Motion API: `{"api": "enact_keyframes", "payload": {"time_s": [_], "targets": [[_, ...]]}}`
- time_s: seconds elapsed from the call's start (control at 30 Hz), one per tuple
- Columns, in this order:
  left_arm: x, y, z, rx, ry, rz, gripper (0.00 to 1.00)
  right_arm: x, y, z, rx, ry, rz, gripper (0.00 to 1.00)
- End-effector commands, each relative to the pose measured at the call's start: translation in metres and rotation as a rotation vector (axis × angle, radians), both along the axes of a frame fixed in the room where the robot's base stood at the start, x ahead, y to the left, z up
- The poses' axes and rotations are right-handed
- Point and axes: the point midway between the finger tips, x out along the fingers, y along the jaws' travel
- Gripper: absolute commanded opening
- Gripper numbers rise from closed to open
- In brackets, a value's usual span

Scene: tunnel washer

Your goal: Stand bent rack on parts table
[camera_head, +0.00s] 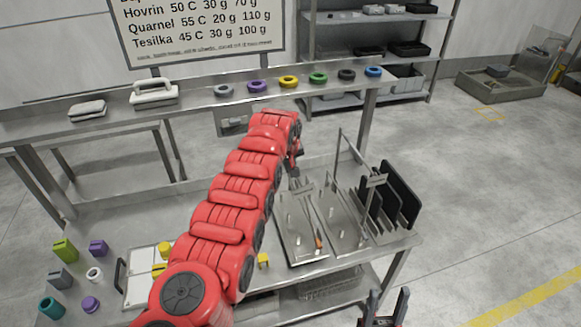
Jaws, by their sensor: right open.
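The parts table (100,212) is a grey metal table in front of me. On its right part lie flat metal trays with upright pegs: one tray (293,236) at left, another (343,232) beside it. A thin bent metal frame (342,150) rises behind them; I cannot tell whether it is the bent rack. My left arm reaches across the table, and its gripper (294,166) is small and partly hidden above the trays' far end; its jaws are unclear. My right gripper (386,307) is open and empty at the bottom edge, in front of the table.
Black upright plates (400,192) stand in a holder at the table's right end. Coloured blocks and rings, including a green block (65,249), lie at left near a white tray (138,290). A back bench (200,97) carries several coloured rings.

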Motion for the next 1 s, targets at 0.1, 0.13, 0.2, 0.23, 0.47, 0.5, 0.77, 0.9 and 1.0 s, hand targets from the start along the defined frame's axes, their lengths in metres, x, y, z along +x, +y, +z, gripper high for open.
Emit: {"api": "enact_keyframes", "payload": {"time_s": [0.1, 0.13, 0.2, 0.23, 0.47, 0.5, 0.77, 0.9, 1.0], "targets": [[0.002, 0.000, -0.002, -0.002, -0.007, 0.001, 0.00, 0.000, 0.000, -0.008, 0.000, 0.000, 0.000, 0.50], [0.002, 0.000, -0.003, -0.002, -0.007, 0.001, 0.00, 0.000, 0.000, -0.009, 0.000, 0.000, 0.000, 0.50], [0.002, 0.000, -0.004, -0.002, -0.007, 0.001, 0.00, 0.000, 0.000, -0.012, 0.000, 0.000, 0.000, 0.50], [0.002, 0.000, -0.005, -0.002, -0.007, 0.001, 0.00, 0.000, 0.000, -0.014, 0.000, 0.000, 0.000, 0.50], [0.002, 0.000, -0.010, -0.002, -0.008, 0.001, 0.00, 0.000, 0.000, -0.024, 0.000, 0.000, 0.000, 0.50], [0.002, 0.000, -0.010, -0.003, -0.008, 0.001, 0.00, 0.000, 0.000, -0.026, 0.000, 0.000, 0.000, 0.50], [0.003, 0.000, -0.016, -0.002, -0.009, 0.001, 0.00, 0.000, 0.000, -0.038, 0.000, 0.000, 0.000, 0.50], [0.003, 0.000, -0.016, -0.002, -0.009, 0.001, 0.00, 0.000, 0.000, -0.041, 0.000, 0.000, 0.000, 0.50], [0.003, 0.000, -0.016, -0.002, -0.009, 0.001, 0.00, 0.000, 0.000, -0.040, 0.000, 0.000, 0.000, 0.50]]}}
